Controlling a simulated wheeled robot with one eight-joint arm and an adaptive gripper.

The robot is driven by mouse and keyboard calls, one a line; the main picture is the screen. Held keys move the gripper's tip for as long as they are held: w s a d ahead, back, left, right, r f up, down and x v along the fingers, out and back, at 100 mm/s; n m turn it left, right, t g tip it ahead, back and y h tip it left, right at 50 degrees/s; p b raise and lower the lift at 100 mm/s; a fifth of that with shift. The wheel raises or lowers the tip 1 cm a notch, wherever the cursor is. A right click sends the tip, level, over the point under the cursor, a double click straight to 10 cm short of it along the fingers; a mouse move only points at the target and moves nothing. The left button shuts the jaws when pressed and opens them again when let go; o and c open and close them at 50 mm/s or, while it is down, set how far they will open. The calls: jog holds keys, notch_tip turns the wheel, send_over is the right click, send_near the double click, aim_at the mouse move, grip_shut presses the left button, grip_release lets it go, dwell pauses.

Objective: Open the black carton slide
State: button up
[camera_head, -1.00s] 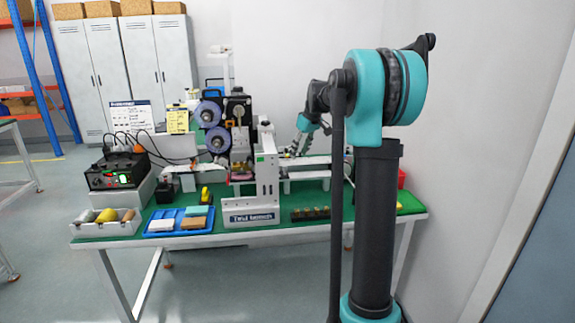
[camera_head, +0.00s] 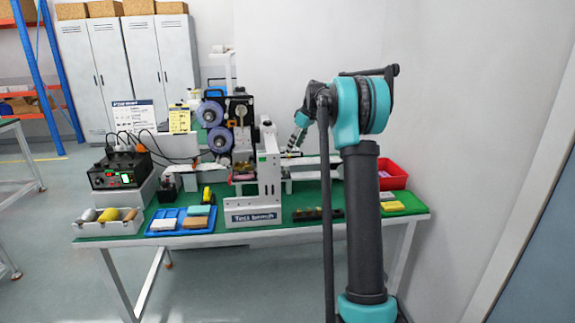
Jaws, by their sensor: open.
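The coder machine (camera_head: 240,125) stands at the table's middle, with two purple-rimmed reels and a white upright frame (camera_head: 268,178) at its right. My gripper (camera_head: 293,150) is small and dark, open, just right of the white frame and near the bar. I cannot tell whether it touches anything. My arm's column and a thin dark link cover part of the table's right side.
On the green table, a blue tray (camera_head: 153,226), a grey bin (camera_head: 77,228) with rolls, and a black control box (camera_head: 119,170) with a green display stand at left. A row of dark pieces (camera_head: 318,214) lies at front. A red bin (camera_head: 394,175) and a green mat (camera_head: 408,201) are at right.

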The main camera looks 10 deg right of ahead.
aim_at(287, 166)
jog(key=x, duration=1.1)
jog(key=shift+f, duration=0.1)
grip_shut()
